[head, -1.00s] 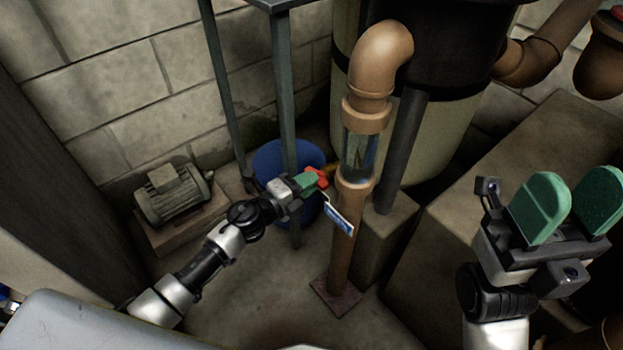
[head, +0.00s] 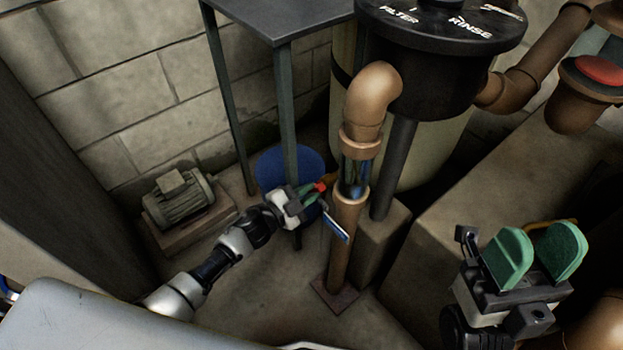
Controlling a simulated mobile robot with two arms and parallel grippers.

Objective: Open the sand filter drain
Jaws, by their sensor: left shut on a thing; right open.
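My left gripper (head: 308,194) is shut on a small red handle (head: 320,186) beside the vertical brown pipe. The handle is mostly covered by the green finger pads. The sand filter (head: 345,115) is a pale tank behind the pipe, with a black top (head: 440,40) lettered "FILTER" and "RINSE". My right gripper (head: 535,258) is open and empty at the lower right, apart from everything. The fitting behind the red handle is too small and hidden to make out.
A brown pipe (head: 343,245) with a clear section stands on a floor plate. A grey metal table (head: 280,15) and a blue round container (head: 275,168) stand behind the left gripper. A motor (head: 178,200) sits at the left wall. A concrete block (head: 450,225) fills the right.

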